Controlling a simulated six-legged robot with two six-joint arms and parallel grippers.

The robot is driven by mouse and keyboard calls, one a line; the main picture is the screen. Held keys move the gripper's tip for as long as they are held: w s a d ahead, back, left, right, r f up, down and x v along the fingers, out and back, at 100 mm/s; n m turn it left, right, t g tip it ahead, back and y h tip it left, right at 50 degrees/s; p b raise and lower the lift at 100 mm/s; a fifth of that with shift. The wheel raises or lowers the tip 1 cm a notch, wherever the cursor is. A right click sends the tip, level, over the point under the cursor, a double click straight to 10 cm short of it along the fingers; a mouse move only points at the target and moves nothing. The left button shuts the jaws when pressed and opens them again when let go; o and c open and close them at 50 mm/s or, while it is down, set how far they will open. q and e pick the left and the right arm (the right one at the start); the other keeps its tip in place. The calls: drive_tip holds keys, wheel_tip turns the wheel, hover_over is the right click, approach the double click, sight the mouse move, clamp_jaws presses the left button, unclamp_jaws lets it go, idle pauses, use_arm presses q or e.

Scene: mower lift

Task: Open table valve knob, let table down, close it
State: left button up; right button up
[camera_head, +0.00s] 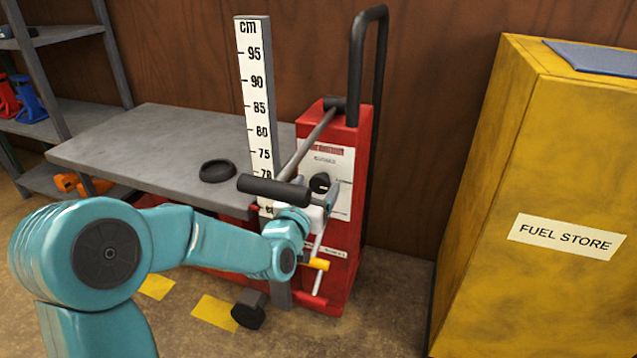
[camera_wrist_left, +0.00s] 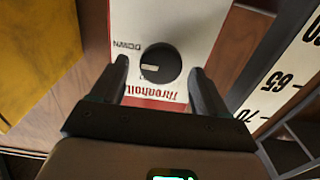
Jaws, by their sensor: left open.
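The black round valve knob (camera_head: 320,182) sits on a white panel on the red lift column (camera_head: 336,260). In the left wrist view the knob (camera_wrist_left: 160,64) shows a pale pointer mark, with the word DOWN beside it on the panel. My left gripper (camera_head: 318,192) is in front of the panel. In the left wrist view its two fingers (camera_wrist_left: 157,80) stand apart, one on each side of the knob, with gaps between fingers and knob. The grey lift table (camera_head: 150,145) is raised, near the 70 region of the cm scale (camera_head: 256,100). My right gripper is not in view.
A black T-handled lever (camera_head: 273,190) slants out from the column above my left wrist. A yellow-tipped pedal or lever (camera_head: 319,264) is low on the column. A black ring (camera_head: 217,171) lies on the table. A yellow fuel store cabinet (camera_head: 545,190) stands right; shelves (camera_head: 60,125) stand left.

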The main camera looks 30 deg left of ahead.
use_arm(q)
drive_tip(key=shift+w, duration=0.15)
drive_tip(key=c, duration=1)
